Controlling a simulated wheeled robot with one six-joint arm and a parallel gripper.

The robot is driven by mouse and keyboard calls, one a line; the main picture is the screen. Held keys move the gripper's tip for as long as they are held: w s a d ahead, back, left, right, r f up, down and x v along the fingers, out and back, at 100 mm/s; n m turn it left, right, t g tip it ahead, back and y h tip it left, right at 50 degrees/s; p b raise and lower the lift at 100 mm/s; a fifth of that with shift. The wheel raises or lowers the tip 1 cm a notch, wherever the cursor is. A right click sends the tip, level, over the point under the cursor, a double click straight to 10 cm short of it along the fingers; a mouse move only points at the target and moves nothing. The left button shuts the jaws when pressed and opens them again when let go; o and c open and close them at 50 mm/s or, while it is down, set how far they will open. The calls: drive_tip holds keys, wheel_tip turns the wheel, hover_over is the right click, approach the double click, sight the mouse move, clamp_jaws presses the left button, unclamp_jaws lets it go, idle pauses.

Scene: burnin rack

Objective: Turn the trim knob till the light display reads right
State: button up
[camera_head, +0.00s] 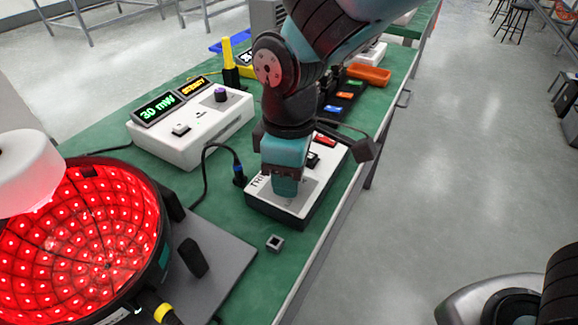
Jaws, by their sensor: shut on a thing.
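The trim box (310,213) is a white and dark box on the green bench, with lettering starting "TRI" on its top. My gripper (286,187) points down onto the box's top and is shut on the trim knob, which its teal jaws hide. The light display (156,108) on the white meter at the back left reads "30 mW" in green. A second small display (193,87) beside it shows orange text, too small to read surely. A round lamp head (75,240) at the front left glows with many red lights.
A cable runs to the trim box's left side. A small dark square part (274,243) lies in front of it. Orange bin (369,75) and dark tray (345,98) stand behind my arm.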

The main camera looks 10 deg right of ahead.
drive_tip(key=m+p, duration=0.3)
drive_tip(key=m, duration=0.1)
drive_tip(key=shift+r, duration=0.2)
drive_tip(key=shift+f+m+p, duration=0.1)
drive_tip(key=shift+m+p, duration=0.95)
drive_tip(key=shift+m, duration=1.05)
drive_tip(key=o, duration=0.9)
drive_tip(key=shift+f, duration=0.1)
drive_tip(key=shift+o, duration=0.2)
wheel_tip(320, 180, up, 18)
drive_tip(key=p, duration=0.2)
drive_tip(key=shift+w+d+f, duration=0.2)
drive_tip(key=shift+d+f, duration=0.05)
drive_tip(key=shift+d, duration=0.15)
